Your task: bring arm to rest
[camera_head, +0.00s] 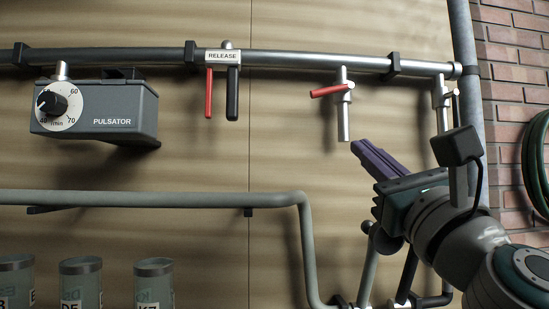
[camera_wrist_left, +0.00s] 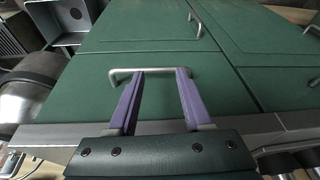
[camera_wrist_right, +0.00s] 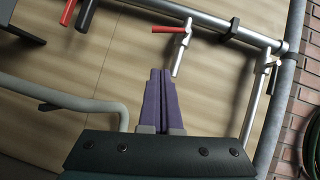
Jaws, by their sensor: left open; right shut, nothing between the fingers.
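My right gripper (camera_head: 356,147) is raised in front of the tan wall panel in the head view, below and to the right of a small valve with a red lever (camera_head: 326,91). Its purple fingers lie together with nothing between them, as the right wrist view shows (camera_wrist_right: 160,73). The valve (camera_wrist_right: 181,48) appears just beyond the fingertips there, and they look apart from it. My left gripper (camera_wrist_left: 160,73) shows only in the left wrist view. Its purple fingers are spread and empty, with the tips by a metal handle (camera_wrist_left: 118,74) on a green cabinet (camera_wrist_left: 150,30); I cannot tell whether they touch.
A grey pipe (camera_head: 300,58) runs across the wall with a RELEASE sign (camera_head: 222,56) and levers. A PULSATOR box (camera_head: 120,110) hangs at left. A lower pipe (camera_head: 150,198) bends down left of my right arm. Several jars (camera_head: 81,285) stand at lower left; a green hose (camera_head: 537,165) hangs right.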

